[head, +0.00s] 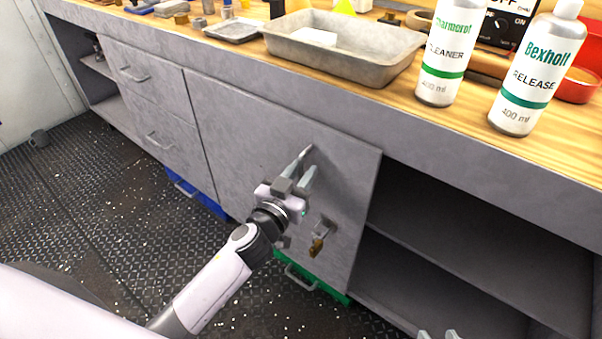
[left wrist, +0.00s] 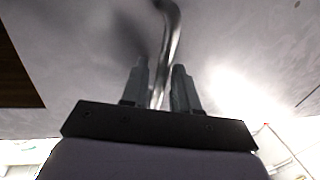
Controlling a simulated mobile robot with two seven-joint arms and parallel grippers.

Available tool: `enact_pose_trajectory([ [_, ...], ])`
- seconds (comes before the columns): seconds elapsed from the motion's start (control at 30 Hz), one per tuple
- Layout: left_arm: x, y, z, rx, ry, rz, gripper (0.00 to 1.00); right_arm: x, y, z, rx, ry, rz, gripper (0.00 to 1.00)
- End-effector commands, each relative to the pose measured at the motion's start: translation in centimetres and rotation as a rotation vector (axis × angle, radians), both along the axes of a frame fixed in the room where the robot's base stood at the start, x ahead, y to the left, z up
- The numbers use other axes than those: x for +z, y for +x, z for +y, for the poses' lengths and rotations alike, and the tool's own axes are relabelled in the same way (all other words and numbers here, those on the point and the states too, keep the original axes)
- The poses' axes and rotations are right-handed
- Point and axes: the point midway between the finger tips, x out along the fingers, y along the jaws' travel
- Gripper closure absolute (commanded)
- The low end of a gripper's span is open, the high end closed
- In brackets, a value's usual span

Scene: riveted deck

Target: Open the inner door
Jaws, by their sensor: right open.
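The grey cabinet door (head: 240,125) is a flat panel under the workbench, and it appears shut against the front. Its metal bar handle (left wrist: 171,22) rises between my left gripper's fingers in the left wrist view. My left gripper (head: 306,160) is at the upper right of the door, its fingers close on both sides of the handle, apparently gripping it. Lower right on the door is a small metal latch with a brown piece hanging from it (head: 317,245). Only the fingertips of my right gripper (head: 438,335) show at the bottom edge, apart and empty, away from the door.
Open shelves (head: 470,250) lie right of the door; drawers (head: 150,100) lie left. A green crate (head: 325,287) and a blue crate (head: 200,198) sit under the cabinet. The worktop holds a grey tray (head: 345,65) and two bottles, CLEANER (head: 447,50) and RELEASE (head: 532,75).

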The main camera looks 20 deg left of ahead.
Motion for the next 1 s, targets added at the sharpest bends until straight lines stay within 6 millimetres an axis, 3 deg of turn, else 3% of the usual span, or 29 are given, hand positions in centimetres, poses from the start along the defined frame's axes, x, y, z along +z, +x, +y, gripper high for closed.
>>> enact_pose_trajectory([
  [0.23,0.0,0.0,0.0,0.000,0.001,0.001,0.71,0.0,0.0,0.0,0.001,0.001,0.000,0.57],
  [0.3,0.0,0.0,0.0,0.000,0.001,0.001,0.93,0.0,0.0,0.0,0.001,0.001,0.000,0.57],
  [0.33,0.0,0.0,0.0,0.000,0.001,0.000,1.00,0.0,0.0,0.0,0.001,0.001,0.000,0.57],
  [0.67,0.0,-0.6,0.3,-0.016,0.003,0.001,1.00,0.3,0.0,0.0,0.000,0.002,-0.001,0.57],
  [1.0,0.2,-5.4,2.9,-0.164,0.006,0.004,1.00,0.6,-0.2,-1.2,-0.030,-0.006,0.027,0.57],
])
